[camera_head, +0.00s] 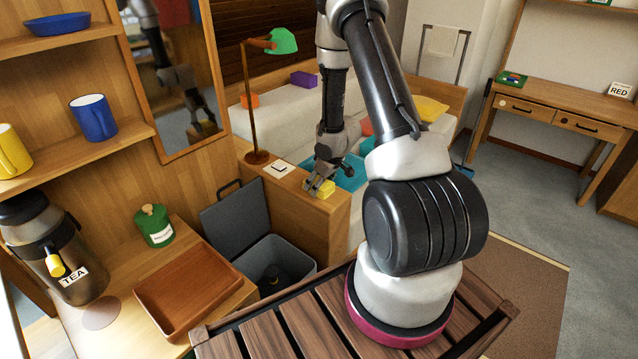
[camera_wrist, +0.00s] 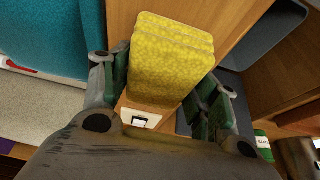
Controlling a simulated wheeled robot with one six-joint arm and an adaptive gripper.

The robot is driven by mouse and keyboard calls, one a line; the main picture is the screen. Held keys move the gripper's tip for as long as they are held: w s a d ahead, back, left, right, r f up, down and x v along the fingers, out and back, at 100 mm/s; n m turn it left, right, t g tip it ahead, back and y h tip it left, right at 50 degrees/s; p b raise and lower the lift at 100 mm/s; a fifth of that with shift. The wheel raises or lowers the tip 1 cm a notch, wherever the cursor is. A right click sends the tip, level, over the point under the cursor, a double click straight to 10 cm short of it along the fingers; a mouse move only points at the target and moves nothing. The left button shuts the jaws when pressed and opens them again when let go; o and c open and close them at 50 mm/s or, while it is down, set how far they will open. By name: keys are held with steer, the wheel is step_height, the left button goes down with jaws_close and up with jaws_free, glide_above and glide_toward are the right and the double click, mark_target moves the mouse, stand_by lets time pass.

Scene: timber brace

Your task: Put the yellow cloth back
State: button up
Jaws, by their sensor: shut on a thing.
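The yellow cloth (camera_head: 326,190) is a small folded, layered block. My gripper (camera_head: 318,184) is shut on it, over the top of the low wooden cabinet by the bed. In the wrist view the cloth (camera_wrist: 170,58) shows large between the two green-padded fingers, with the wooden surface behind it. I cannot tell whether the cloth touches the cabinet top. A white card or switch plate with a dark mark (camera_head: 279,169) lies on the cabinet top, left of the gripper.
A green-shaded lamp (camera_head: 257,157) stands on the cabinet. The grey bin (camera_head: 298,252) has its lid open and a dark object inside. A brown tray (camera_head: 187,290), green canister (camera_head: 153,226) and TEA dispenser (camera_head: 68,262) are at left.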

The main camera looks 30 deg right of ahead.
steer(key=o, duration=1)
steer(key=shift+o, duration=0.2)
steer(key=s+d+r+m+h, duration=0.1)
steer(key=s+d+r+h, duration=0.15)
steer(key=r, duration=0.85)
steer(key=s+d+r+m+h, duration=0.1)
steer(key=s+r, duration=0.3)
steer(key=r, duration=0.6)
steer(key=s+d+r+h, duration=0.1)
steer(key=s+r, duration=0.2)
steer(key=r, duration=0.8)
steer(key=s+a+r+y, duration=0.1)
steer(key=s+a+r, duration=0.1)
steer(key=s+a, duration=0.2)
steer(key=s+a+r+m+y, duration=0.1)
steer(key=s+a+r, duration=0.2)
steer(key=s, duration=0.7)
steer(key=s+a+r+m+y, duration=0.1)
steer(key=s+a+r, duration=0.2)
steer(key=s, duration=0.4)
steer(key=shift+s+a+r, duration=0.15)
steer(key=shift+a+r, duration=0.1)
steer(key=shift+a, duration=0.65)
